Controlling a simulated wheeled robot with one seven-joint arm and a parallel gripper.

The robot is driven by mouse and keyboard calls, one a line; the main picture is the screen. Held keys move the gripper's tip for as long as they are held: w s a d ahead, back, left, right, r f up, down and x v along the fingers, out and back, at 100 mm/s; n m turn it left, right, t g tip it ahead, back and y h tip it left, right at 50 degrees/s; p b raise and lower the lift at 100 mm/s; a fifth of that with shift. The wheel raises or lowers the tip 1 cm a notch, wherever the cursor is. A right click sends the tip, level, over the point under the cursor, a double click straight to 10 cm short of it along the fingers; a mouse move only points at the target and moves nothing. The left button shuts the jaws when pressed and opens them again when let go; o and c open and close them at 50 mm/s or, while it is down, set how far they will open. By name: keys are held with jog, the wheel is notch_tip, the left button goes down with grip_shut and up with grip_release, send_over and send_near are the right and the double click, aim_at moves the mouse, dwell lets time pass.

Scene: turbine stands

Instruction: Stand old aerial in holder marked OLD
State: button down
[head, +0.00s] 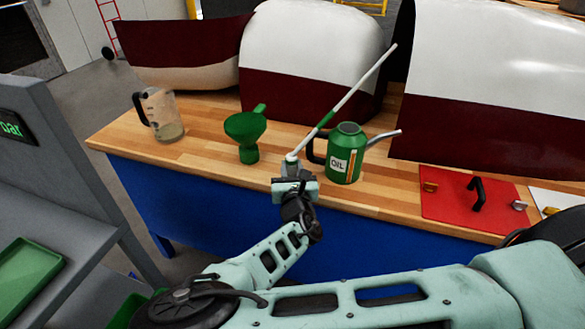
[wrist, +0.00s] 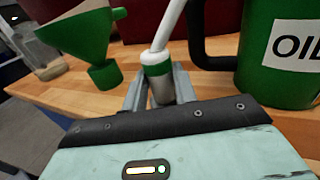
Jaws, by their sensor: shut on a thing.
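A long white aerial (head: 350,92) with a green band partway up slants up to the right in the head view. Its lower end is in my gripper (head: 290,167), over the front part of the wooden bench. In the wrist view my gripper (wrist: 160,92) is shut on the aerial's green and metal base (wrist: 157,68), with a finger on each side. The white rod rises from that base and leaves the top of the wrist picture. No holder marked OLD can be made out in either view.
A green funnel (head: 246,132) stands left of my gripper, and a green oil can (head: 346,156) is close on its right. A clear jug (head: 161,114) is farther left. Large white and maroon cowlings (head: 310,55) fill the back.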

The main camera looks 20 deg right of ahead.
jog(key=shift+f, duration=0.15)
jog(key=c, duration=1.5)
grip_release()
jog(key=shift+f+b, duration=0.1)
jog(key=shift+b, duration=0.2)
jog(key=o, duration=0.4)
jog(key=shift+r, duration=0.2)
